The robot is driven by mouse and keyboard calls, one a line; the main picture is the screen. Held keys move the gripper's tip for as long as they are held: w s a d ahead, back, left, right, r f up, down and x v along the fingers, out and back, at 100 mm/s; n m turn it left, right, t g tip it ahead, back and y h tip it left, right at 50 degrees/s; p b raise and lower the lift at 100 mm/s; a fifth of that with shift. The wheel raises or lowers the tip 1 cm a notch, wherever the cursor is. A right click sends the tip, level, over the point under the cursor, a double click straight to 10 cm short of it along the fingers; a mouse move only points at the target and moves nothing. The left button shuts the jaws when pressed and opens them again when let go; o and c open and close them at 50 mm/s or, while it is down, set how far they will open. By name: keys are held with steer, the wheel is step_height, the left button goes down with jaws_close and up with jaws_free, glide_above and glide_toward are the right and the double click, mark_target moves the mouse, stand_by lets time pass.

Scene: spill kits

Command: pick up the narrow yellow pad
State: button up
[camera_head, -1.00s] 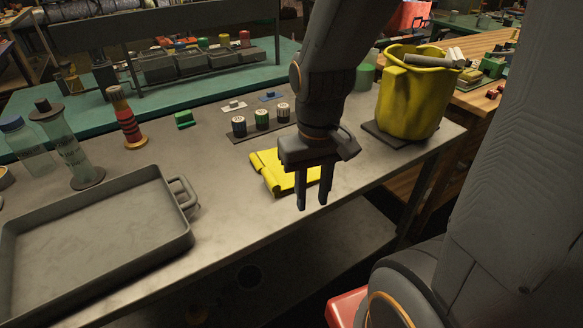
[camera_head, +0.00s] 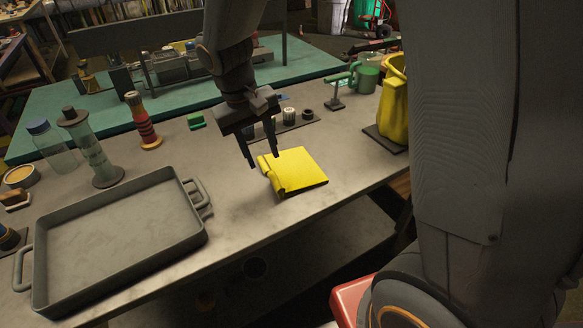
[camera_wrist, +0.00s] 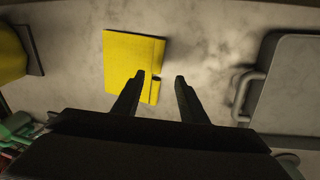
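A yellow pad (camera_head: 303,170) lies flat on the grey table, with a raised narrow strip (camera_head: 273,179) along its left edge. I cannot tell whether the strip is a separate piece. In the wrist view the yellow pad (camera_wrist: 125,60) is ahead of the fingers, with a notch at its right edge. My gripper (camera_head: 262,158) is open and empty, above the table at the pad's left end. In the wrist view my gripper (camera_wrist: 159,77) has its left fingertip over the pad and its right one over bare table; the height gap is unclear.
A grey tray (camera_head: 196,238) with handles stands at the left front. A yellow bucket (camera_head: 394,115) stands at the right. Small jars (camera_head: 289,116) stand behind the pad, and a red striped bottle (camera_head: 143,122) further left. The table between tray and pad is clear.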

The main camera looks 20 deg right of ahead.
mark_target(272, 175)
steer(key=f, duration=0.2)
steer(key=d+f+p, duration=0.1)
steer(key=f, duration=0.1)
steer(key=d+f, duration=0.1)
steer(key=f, duration=0.1)
steer(key=shift+s+f+p, duration=0.15)
steer(key=shift+f+p, duration=0.15)
steer(key=shift+f, duration=0.4)
jaws_close()
